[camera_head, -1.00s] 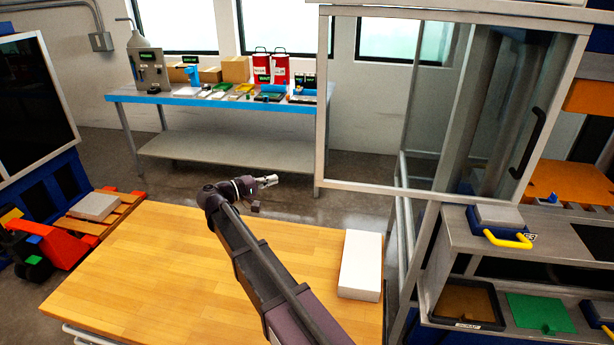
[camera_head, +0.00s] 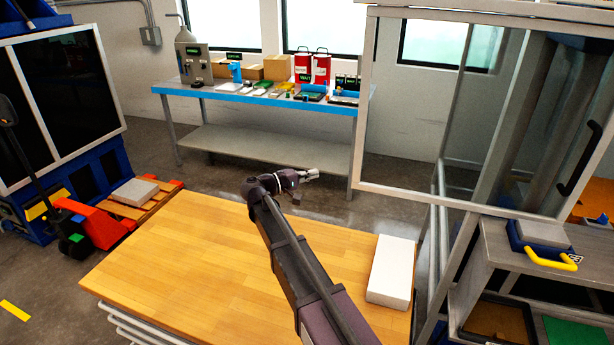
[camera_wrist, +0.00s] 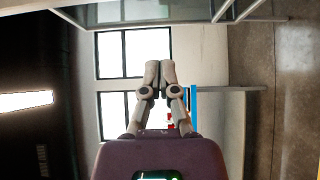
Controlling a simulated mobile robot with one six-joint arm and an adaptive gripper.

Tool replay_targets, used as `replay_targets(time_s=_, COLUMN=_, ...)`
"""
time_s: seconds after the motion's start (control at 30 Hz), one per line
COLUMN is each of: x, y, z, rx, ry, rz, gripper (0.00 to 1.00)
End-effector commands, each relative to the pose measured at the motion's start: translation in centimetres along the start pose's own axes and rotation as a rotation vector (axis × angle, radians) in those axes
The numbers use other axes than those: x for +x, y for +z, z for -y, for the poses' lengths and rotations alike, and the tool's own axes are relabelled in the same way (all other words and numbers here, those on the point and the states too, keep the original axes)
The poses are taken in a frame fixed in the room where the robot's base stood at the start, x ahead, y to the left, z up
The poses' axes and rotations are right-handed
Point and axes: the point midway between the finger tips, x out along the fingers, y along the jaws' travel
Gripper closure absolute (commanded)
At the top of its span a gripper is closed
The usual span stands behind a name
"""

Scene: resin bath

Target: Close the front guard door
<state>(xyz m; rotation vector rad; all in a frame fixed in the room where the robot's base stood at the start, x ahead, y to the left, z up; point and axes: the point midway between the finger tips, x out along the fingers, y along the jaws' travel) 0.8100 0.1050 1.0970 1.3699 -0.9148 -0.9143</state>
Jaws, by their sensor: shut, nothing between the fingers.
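The front guard door is a clear panel in a pale metal frame (camera_head: 362,110) at the right of the head view. A black bar handle (camera_head: 579,160) is on its right side.
A wooden-topped bench (camera_head: 200,255) lies below my arm, with a white block (camera_head: 391,270) on its right. A blue-edged table (camera_head: 260,101) with supplies stands at the back. A red pallet jack (camera_head: 105,222) is at left. A blue box with a yellow handle (camera_head: 550,258) sits below the door.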

Motion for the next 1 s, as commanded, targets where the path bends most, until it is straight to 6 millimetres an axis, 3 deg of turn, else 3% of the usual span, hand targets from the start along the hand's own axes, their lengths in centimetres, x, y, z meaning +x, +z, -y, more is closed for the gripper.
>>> replay_targets(time_s=0.47, x=7.4, y=0.0, z=0.0, rx=0.000, ry=0.000, rz=0.003, gripper=1.00)
replay_targets(time_s=0.7, x=9.2, y=2.3, z=0.0, rx=0.000, ry=0.000, rz=0.002, gripper=1.00)
replay_targets(time_s=1.0, x=10.0, y=2.9, z=0.0, rx=0.000, ry=0.000, rz=0.002, gripper=1.00)
